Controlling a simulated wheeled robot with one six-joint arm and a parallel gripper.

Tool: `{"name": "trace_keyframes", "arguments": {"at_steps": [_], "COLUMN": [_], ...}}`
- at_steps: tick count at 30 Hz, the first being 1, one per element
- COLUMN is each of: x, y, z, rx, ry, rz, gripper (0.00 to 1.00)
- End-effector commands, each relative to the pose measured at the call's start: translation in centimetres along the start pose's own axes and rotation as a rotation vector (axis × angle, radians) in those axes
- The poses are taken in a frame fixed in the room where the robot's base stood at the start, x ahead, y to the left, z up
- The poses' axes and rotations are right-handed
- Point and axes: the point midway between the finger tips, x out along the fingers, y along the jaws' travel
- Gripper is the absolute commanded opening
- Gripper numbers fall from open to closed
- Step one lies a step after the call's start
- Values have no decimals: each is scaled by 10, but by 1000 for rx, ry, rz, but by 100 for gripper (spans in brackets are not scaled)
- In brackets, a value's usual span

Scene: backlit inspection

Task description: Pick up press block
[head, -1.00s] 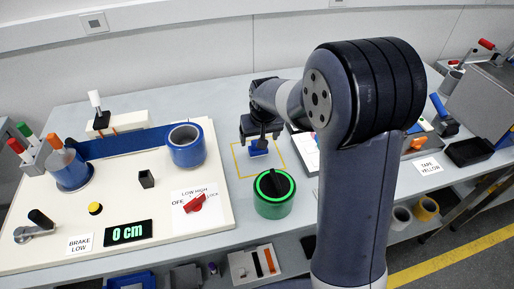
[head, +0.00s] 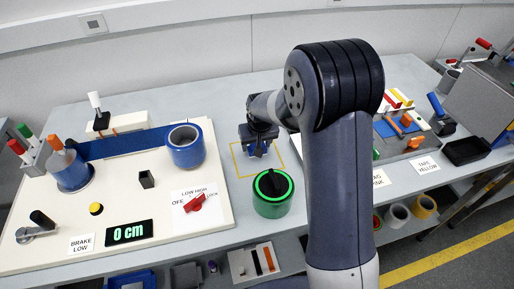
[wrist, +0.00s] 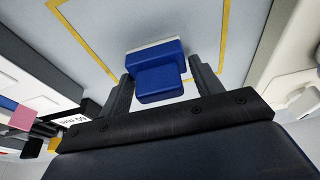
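The press block is a blue block (wrist: 155,72) with a pale base. It stands inside the yellow taped square on the bench. In the head view only a small part of the blue block (head: 251,153) shows under my gripper (head: 257,150). In the wrist view my gripper (wrist: 160,72) is open, with one dark finger on each side of the block. A narrow gap seems to show beside the block; contact on either side is not clear.
A cream panel (head: 120,200) with a blue roll (head: 187,146) and switches lies to the left. Trays of coloured parts (head: 400,125) are to the right. Bare bench lies behind the square.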

Motion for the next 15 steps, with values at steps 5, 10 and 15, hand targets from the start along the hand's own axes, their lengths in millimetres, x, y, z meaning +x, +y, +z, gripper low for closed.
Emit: {"name": "trace_keyframes", "arguments": {"at_steps": [5,10,15], "x": [0,0,0], "y": [0,0,0], "z": [0,0,0], "rx": [0,0,0], "ry": [0,0,0], "rz": [0,0,0], "gripper": [46,33,29]}}
